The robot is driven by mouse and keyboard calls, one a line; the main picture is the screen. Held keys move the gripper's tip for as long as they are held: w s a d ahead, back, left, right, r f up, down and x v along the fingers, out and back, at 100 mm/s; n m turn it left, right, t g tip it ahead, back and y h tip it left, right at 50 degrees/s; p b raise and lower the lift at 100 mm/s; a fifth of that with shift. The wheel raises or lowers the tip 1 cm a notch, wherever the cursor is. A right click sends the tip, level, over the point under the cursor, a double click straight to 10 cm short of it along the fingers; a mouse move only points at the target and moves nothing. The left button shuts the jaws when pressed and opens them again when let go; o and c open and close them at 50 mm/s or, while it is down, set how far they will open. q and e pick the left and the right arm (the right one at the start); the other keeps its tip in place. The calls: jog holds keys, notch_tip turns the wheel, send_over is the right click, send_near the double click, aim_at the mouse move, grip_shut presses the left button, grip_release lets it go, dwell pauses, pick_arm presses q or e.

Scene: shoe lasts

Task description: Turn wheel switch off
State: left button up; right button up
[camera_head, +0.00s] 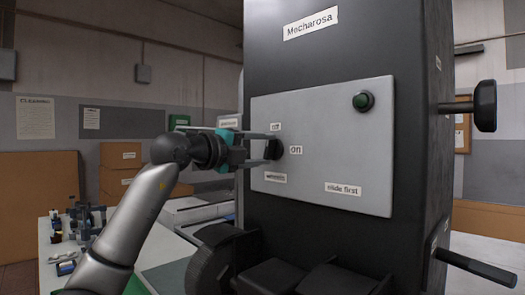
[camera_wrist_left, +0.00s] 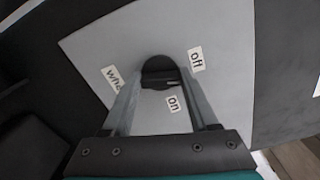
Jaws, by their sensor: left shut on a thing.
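The wheel switch (camera_head: 274,149) is a black round knob on the light grey panel (camera_head: 330,125) of the dark machine. An "off" label (camera_head: 275,127) is above it and an "on" label (camera_head: 295,149) is to its right. My left gripper (camera_head: 268,147) reaches in from the left, shut on the knob. In the left wrist view the knob (camera_wrist_left: 159,68) sits between the fingers of the left gripper (camera_wrist_left: 160,84), with the "off" label (camera_wrist_left: 196,59) and "on" label (camera_wrist_left: 173,103) near it. I cannot tell which label the knob points to. My right gripper is not in view.
A green button (camera_head: 363,101) is at the panel's upper right, and a "slide first" label (camera_head: 343,190) is low on it. A black-knobbed shaft (camera_head: 485,106) and a lever (camera_head: 475,268) stick out on the right. A table (camera_head: 160,250) with small dark parts stands left.

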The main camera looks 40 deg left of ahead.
pick_arm(q)
jog(key=shift+n, duration=1.6)
jog(key=o, duration=1.4)
jog(key=s+b, duration=0.2)
jog(key=s, duration=0.3)
jog(key=s+a+b, duration=0.1)
jog(key=s+b, duration=0.1)
jog(key=s, duration=0.3)
jog(key=s+b, duration=0.2)
jog(key=s, duration=0.3)
jog(key=shift+s+a, duration=0.1)
jog(key=shift+a, duration=0.05)
